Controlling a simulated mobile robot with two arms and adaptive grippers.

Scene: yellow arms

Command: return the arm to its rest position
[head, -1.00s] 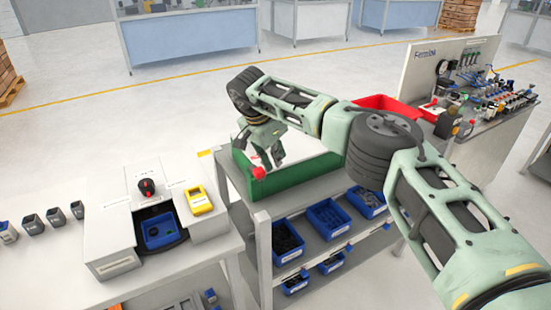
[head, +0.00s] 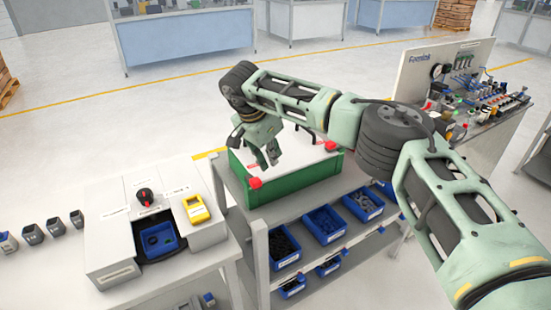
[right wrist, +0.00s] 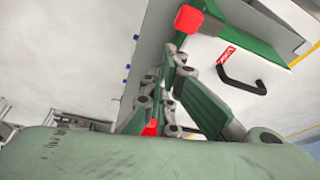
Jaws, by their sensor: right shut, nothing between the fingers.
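My right arm reaches in from the right. Its gripper (head: 268,157) hangs fingers down over the left part of a green box (head: 300,187) with a white lid (head: 310,158). The fingers are together with nothing between them. In the right wrist view the gripper fingers (right wrist: 170,95) also show in front of the box. The lid carries a black handle (right wrist: 243,82), and a red corner piece (right wrist: 188,19) shows near the fingers. I cannot tell the exact gap between fingertips and lid. My left gripper is not in view.
The box stands on a grey shelf bench with several blue bins (head: 325,224) below. A white table at left holds a station with a blue tray (head: 159,240) and a yellow device (head: 196,209). A crowded workbench (head: 480,125) stands at right. Open floor lies behind.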

